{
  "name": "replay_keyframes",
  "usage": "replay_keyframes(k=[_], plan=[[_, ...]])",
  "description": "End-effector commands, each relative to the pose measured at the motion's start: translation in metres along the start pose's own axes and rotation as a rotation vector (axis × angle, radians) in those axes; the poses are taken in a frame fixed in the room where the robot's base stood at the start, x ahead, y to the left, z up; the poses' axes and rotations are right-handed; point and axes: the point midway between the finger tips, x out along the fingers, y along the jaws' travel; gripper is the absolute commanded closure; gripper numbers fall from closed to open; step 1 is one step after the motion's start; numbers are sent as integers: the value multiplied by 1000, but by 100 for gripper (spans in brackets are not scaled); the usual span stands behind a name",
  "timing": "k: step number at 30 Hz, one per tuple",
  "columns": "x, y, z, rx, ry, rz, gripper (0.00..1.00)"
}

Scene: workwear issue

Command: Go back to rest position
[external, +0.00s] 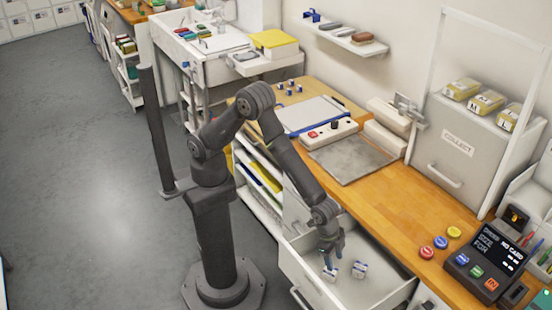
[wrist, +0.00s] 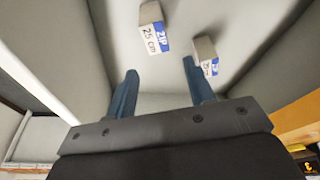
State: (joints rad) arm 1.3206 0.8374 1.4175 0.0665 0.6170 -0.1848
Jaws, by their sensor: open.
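My gripper (external: 332,259) reaches down into an open white drawer (external: 300,275) under the wooden counter. In the wrist view my gripper (wrist: 160,88) has its two blue fingers apart with nothing between them. Two small zip boxes lie on the drawer floor. One box (wrist: 153,28) reads "ZIP 25 cm" and lies ahead of the fingers; the other box (wrist: 205,56) is close to the right fingertip, and I cannot tell whether they touch. In the external view one box (external: 330,274) is by the fingertips and the other (external: 359,269) is to its right.
The wooden counter (external: 385,205) stands above the drawer. It carries a grey plate (external: 350,160), coloured buttons (external: 427,252) and a dark size terminal (external: 485,262). A white "COLLECT" cabinet (external: 455,150) stands behind. The drawer walls surround my gripper. The floor at left is clear.

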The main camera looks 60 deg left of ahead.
Motion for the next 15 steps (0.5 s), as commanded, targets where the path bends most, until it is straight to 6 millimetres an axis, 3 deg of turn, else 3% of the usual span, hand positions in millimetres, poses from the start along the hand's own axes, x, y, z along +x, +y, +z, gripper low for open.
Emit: replay_keyframes(k=[15], plan=[[-102,0,-29,-1,4,0,51]])
